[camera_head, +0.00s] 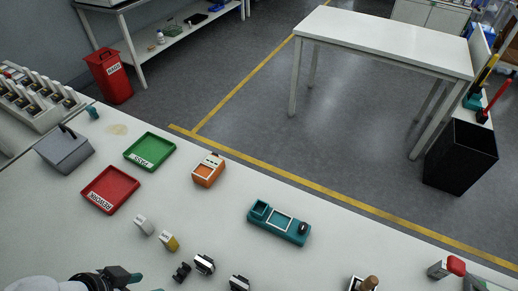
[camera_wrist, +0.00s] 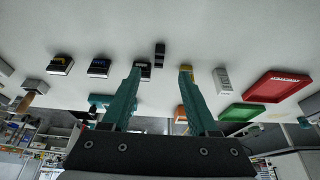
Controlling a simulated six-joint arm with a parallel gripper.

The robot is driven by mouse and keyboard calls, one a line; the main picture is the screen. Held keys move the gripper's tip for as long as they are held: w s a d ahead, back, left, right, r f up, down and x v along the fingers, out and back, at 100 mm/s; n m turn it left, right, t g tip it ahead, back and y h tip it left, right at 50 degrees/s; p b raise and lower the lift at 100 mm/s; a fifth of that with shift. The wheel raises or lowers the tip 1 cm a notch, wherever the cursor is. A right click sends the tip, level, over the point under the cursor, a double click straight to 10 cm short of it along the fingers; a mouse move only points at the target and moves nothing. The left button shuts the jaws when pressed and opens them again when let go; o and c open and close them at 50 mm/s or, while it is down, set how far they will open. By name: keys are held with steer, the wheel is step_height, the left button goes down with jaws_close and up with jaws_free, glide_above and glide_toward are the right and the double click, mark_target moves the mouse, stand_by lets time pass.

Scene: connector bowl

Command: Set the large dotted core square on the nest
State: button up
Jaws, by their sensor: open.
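Several dark blocks with pale bands show as possible cores; I cannot make out dots or tell which is the large dotted one. Two are at the bottom of the head view, one block (camera_head: 204,264) and a second block (camera_head: 239,283). The wrist view shows three such blocks, at the left (camera_wrist: 60,65), middle (camera_wrist: 98,68) and beside the left finger (camera_wrist: 144,72). The teal fixture (camera_head: 263,228) has a white-edged square recess, likely the nest (camera_head: 279,221), with a black knob at its right end. My gripper (camera_head: 134,277) is open and empty, its teal fingers (camera_wrist: 161,70) apart.
A small black part (camera_head: 181,271), a yellow-marked block (camera_head: 169,241) and a pale block (camera_head: 144,225) stand near my gripper. Table around the fixture is clear.

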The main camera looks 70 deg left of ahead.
step_height(320, 180, up, 4)
steer(key=r+g+h, duration=0.1)
steer(key=g+h, duration=0.2)
glide_above(182, 273)
steer(key=f, duration=1.6)
steer(key=shift+a, duration=0.4)
jaws_close()
